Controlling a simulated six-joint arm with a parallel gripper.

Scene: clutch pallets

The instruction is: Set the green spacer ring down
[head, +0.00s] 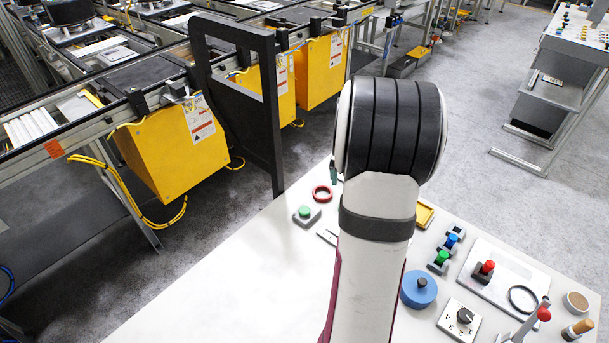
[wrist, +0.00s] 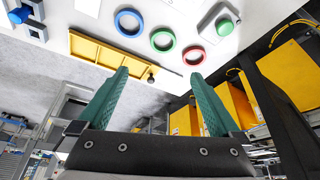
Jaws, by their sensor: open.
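The green spacer ring (wrist: 163,39) lies flat on the white table in the wrist view, between a larger blue ring (wrist: 128,22) and a smaller red ring (wrist: 194,55). My gripper (wrist: 159,73) is open, with its two green fingers apart and nothing between them. The green ring shows beyond the fingertips and looks clear of them. In the head view my arm hides the green and blue rings, while the red ring (head: 322,194) shows left of the arm.
A yellow tray (wrist: 105,50) lies beside the rings; its corner shows in the head view (head: 425,214). A green push-button box (head: 306,215) stands near the red ring. A blue round part (head: 418,290) and a selector switch (head: 459,320) are at right. The table's front left is clear.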

